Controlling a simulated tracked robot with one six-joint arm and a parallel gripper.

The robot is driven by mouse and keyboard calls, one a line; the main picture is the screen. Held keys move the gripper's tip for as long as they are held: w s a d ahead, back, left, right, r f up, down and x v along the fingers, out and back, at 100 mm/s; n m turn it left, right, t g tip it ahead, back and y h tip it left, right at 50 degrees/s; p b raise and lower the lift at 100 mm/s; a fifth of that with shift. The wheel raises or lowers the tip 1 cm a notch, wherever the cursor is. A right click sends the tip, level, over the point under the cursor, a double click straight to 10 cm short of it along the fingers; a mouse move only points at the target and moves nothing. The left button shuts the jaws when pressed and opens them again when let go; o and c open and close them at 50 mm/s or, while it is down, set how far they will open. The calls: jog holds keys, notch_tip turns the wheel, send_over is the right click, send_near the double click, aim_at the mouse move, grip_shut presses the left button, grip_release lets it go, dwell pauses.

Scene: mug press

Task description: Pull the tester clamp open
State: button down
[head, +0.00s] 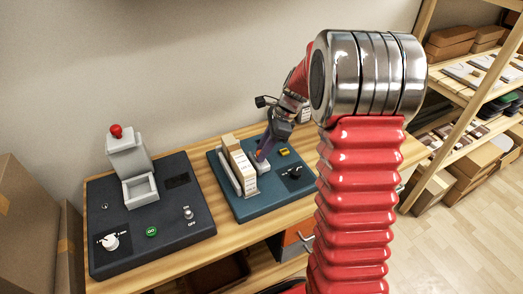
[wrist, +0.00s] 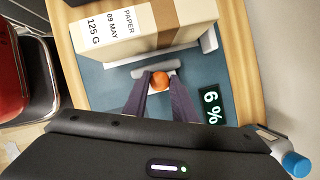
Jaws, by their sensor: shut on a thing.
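The tester (head: 228,202) is a blue plate on the wooden bench, and it also shows in the wrist view (wrist: 112,88). Its clamp has light grey plates (head: 230,174) beside a cream paper box (head: 241,168). In the wrist view the box (wrist: 150,30) reads "PAPER 09 MAY 125 G". A grey clamp bar (wrist: 141,74) lies between the box and an orange ball knob (wrist: 160,84). My gripper (wrist: 160,80) is shut on the orange knob, one dark finger on each side. In the head view my gripper (head: 262,153) is beside the clamp; the knob is hidden there.
A display (wrist: 210,105) on the tester reads "6 %". A dark press unit (head: 150,215) with a red-topped post (head: 116,131) stands left. Shelves (head: 470,90) stand right; cardboard boxes (head: 30,225) stand left.

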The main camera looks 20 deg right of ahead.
jog(key=shift+w+d, duration=0.1)
jog(key=shift+d, duration=0.25)
jog(key=c, duration=1.8)
grip_release()
jog(key=shift+d, duration=0.1)
jog(key=o, duration=0.3)
jog(key=shift+a, duration=0.2)
jog(key=shift+r, duration=0.15)
jog(key=v, duration=1.3)
jog(key=shift+r, duration=0.2)
